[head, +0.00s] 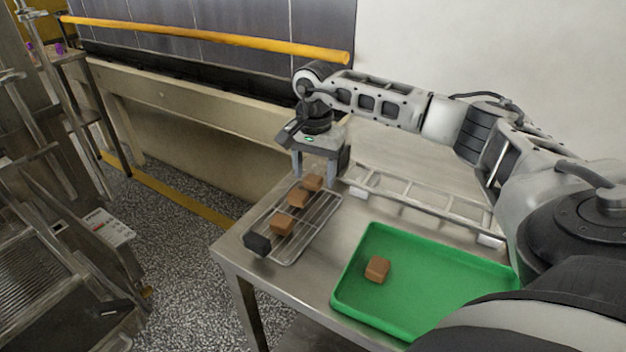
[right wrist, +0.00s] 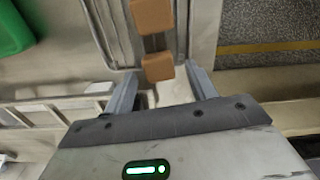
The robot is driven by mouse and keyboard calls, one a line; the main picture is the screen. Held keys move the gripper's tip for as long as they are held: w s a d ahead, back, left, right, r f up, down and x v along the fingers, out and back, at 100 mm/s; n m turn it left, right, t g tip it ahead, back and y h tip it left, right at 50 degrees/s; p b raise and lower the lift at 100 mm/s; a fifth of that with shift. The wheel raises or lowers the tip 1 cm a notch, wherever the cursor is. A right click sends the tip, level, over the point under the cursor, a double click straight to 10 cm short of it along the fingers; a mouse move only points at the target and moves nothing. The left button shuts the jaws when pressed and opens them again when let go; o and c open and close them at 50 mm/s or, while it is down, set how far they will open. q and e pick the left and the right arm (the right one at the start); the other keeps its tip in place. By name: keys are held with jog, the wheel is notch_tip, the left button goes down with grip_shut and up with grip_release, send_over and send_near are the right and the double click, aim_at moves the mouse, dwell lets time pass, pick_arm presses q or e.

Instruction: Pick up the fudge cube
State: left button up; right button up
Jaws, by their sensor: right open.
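Three brown fudge cubes lie in a row on a wire rack (head: 318,222): a far cube (head: 313,182), a middle cube (head: 297,198) and a near cube (head: 282,224). My right gripper (head: 315,179) points down over the far end of the rack, open, its fingers either side of the far cube in the picture. In the right wrist view the far cube (right wrist: 157,67) shows between the open fingertips (right wrist: 160,73), with no contact visible; another cube (right wrist: 152,15) lies beyond it. I cannot tell the exact height of the fingertips. My left gripper is out of view.
A green tray (head: 446,251) holding one brown cube (head: 377,269) stands at the right on the steel table (head: 240,257). A dark block (head: 257,243) sits at the rack's near end. A metal rail frame (head: 425,200) runs behind the tray. Machinery stands at the left.

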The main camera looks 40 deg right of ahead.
jog(key=shift+f, duration=0.2)
jog(key=c, duration=0.9)
jog(key=shift+o, duration=0.2)
jog(key=shift+r, duration=0.1)
